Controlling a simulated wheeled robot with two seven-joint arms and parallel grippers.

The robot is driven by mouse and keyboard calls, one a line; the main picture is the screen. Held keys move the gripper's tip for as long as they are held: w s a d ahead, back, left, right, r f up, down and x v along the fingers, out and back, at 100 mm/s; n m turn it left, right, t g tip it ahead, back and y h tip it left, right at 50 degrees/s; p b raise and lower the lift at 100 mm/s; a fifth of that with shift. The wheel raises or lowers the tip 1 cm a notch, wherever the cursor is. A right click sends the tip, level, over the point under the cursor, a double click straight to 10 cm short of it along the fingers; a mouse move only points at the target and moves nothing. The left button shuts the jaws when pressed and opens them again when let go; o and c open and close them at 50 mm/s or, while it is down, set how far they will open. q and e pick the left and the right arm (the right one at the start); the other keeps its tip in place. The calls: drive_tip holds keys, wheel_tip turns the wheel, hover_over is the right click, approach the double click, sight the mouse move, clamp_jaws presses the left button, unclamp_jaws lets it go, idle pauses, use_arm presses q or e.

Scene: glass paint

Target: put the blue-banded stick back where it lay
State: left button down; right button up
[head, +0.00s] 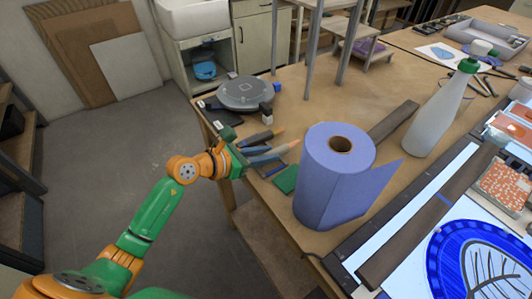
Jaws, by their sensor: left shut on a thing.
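My left gripper (242,156) is at the near left edge of the wooden table, shut on a slim tool. The tool appears to be the blue-grey pointed one (272,155) with a pale orange tip, though the hold itself is too small to see clearly. A dark pointed tool (257,136) with an orange tip is just behind it. A long flat brown stick with a blue band (443,199) lies along the lit panel at the right, far from the gripper. A similar brown stick (393,121) lies behind the paper roll, with no band visible. My right gripper is not in view.
A blue paper roll (328,190) stands right of my left gripper. A green block (286,180) lies between them. A round grey turntable (245,92) is behind the gripper. A white bottle (440,115) stands farther right. Open floor lies left of the table (296,84).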

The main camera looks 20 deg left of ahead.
use_arm(q)
drive_tip(key=shift+f+b, duration=0.3)
idle(0.4)
drive_tip(key=c, duration=0.6)
unclamp_jaws()
drive_tip(key=shift+s, duration=0.1)
